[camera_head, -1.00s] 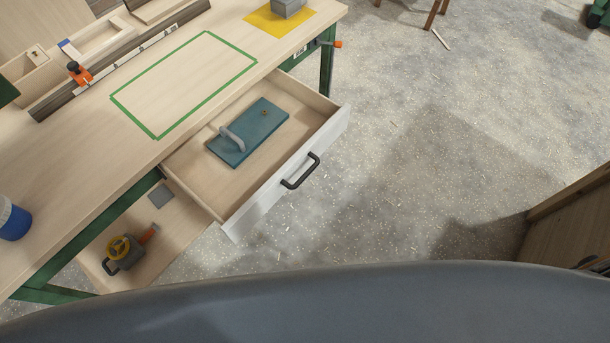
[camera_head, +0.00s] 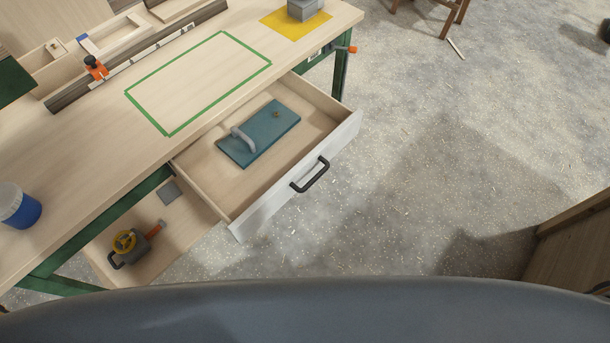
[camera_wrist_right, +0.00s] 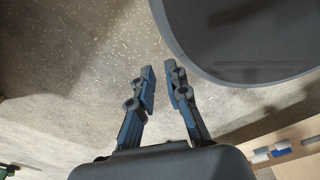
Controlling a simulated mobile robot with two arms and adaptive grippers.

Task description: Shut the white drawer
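The white drawer (camera_head: 258,214) stands pulled out from under the workbench (camera_head: 82,137) in the head view. Its white front carries a black bar handle (camera_head: 310,175). A teal float (camera_head: 259,138) with a grey handle lies inside it. My right gripper (camera_wrist_right: 161,78) shows in the right wrist view, with its two fingers apart and nothing between them. It is over the floor, away from the drawer. My left gripper is in neither view.
A lower shelf (camera_head: 172,226) holds a grey tool with a yellow wheel (camera_head: 126,243). A blue and white jar (camera_head: 18,206) stands on the bench. A wooden cabinet (camera_head: 571,252) is at right. The floor (camera_head: 420,165) before the drawer is clear.

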